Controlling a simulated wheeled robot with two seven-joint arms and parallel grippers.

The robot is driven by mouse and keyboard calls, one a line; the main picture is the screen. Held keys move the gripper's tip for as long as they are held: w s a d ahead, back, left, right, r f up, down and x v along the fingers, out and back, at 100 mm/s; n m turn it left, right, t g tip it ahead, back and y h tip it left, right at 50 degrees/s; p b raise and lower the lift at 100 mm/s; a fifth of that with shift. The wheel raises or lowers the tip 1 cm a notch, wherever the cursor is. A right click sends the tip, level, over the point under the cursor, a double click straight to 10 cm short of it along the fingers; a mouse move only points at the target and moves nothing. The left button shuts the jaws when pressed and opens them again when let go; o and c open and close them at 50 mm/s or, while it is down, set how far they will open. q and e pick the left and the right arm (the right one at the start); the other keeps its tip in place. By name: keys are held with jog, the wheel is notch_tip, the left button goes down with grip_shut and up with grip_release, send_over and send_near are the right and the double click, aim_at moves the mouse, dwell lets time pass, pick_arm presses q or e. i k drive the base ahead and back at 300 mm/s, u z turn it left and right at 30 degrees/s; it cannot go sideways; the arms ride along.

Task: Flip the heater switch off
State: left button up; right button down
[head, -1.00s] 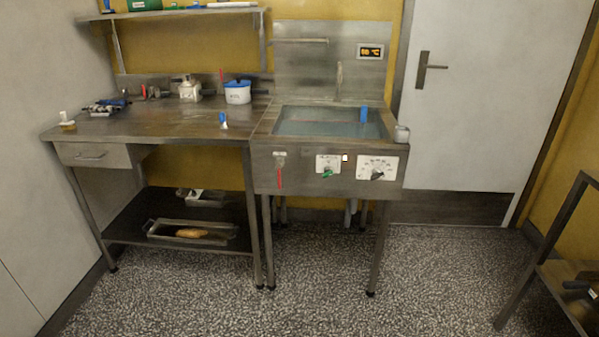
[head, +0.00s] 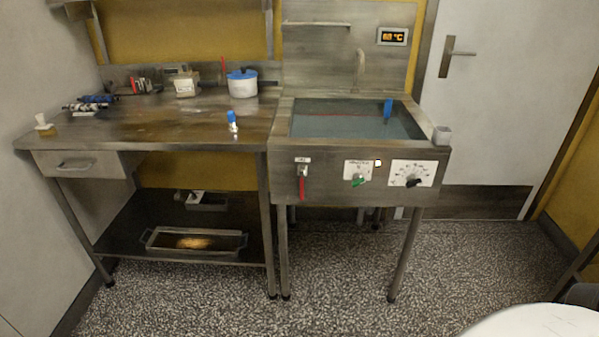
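The heater switch appears to be the green-handled knob (head: 358,181) on a white plate on the front panel of the steel sink unit (head: 330,190). A small lit indicator (head: 378,163) sits just right of that plate. Right of it is a black dial (head: 413,182) on a white scaled plate. A red lever (head: 302,186) hangs down at the panel's left. The exact position of the green knob is too small to read. Neither of my grippers shows in the head view.
A steel workbench (head: 150,128) with a drawer and lower shelf stands left of the sink. A lit display (head: 392,37) hangs on the backsplash. Speckled floor (head: 340,290) in front is clear. A white rounded surface (head: 535,322) fills the lower right corner.

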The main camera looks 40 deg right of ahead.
aim_at(358, 178)
jog(key=z, duration=0.5)
jog(key=i, duration=0.95)
jog(key=z, duration=0.95)
